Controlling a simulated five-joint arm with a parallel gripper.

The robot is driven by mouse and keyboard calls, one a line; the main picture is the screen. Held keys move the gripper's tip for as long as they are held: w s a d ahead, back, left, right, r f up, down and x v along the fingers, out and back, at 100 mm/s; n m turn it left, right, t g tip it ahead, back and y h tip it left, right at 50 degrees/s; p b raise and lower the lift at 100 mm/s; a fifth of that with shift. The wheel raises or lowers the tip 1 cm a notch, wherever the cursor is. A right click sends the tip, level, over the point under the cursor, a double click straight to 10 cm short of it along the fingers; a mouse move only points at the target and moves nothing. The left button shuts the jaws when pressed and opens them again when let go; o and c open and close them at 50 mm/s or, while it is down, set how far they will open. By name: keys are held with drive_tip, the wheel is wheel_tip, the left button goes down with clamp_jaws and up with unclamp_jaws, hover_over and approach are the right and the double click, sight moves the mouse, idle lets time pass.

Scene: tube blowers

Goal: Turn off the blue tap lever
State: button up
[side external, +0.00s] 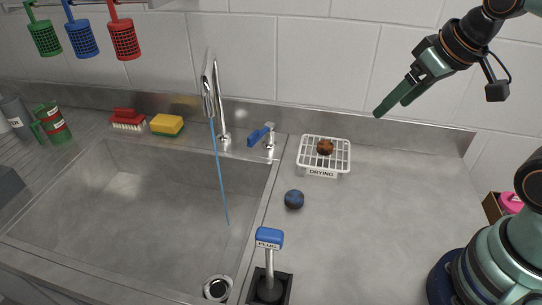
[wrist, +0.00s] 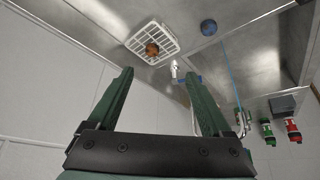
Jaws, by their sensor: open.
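The blue tap lever (side external: 259,135) sits on a metal valve (side external: 271,145) behind the sink's right rim, angled up. It shows partly in the wrist view (wrist: 186,79), near the right finger. The curved metal tap (side external: 209,85) stands to its left. A thin blue stream of water (side external: 219,175) runs from its spout into the sink (side external: 110,190). It also shows in the wrist view (wrist: 230,70). My gripper (side external: 382,112) is open and empty, high above the counter to the right of the lever and apart from it. Both fingers show in the wrist view (wrist: 158,75).
A white drying rack (side external: 310,166) holding a brown lump (side external: 325,147) stands right of the lever. A dark blue ball (side external: 294,199) and a blue-topped plug handle (side external: 269,238) are nearer the front. A sponge (side external: 167,125) and brush (side external: 128,119) lie left.

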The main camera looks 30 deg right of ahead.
drive_tip(key=c, duration=0.5)
drive_tip(key=shift+w+r, duration=0.25)
drive_tip(key=shift+c, duration=0.6)
drive_tip(key=w+a+r+m+g, duration=0.1)
drive_tip(key=w+a+r+m, duration=0.15)
drive_tip(key=w+r, duration=0.35)
drive_tip(key=m+g, duration=0.5)
drive_tip(key=m, duration=0.5)
hover_over(253, 134)
wheel_tip(253, 134, down, 12)
wheel_tip(253, 134, down, 12)
drive_tip(key=shift+r, duration=0.25)
clamp_jaws()
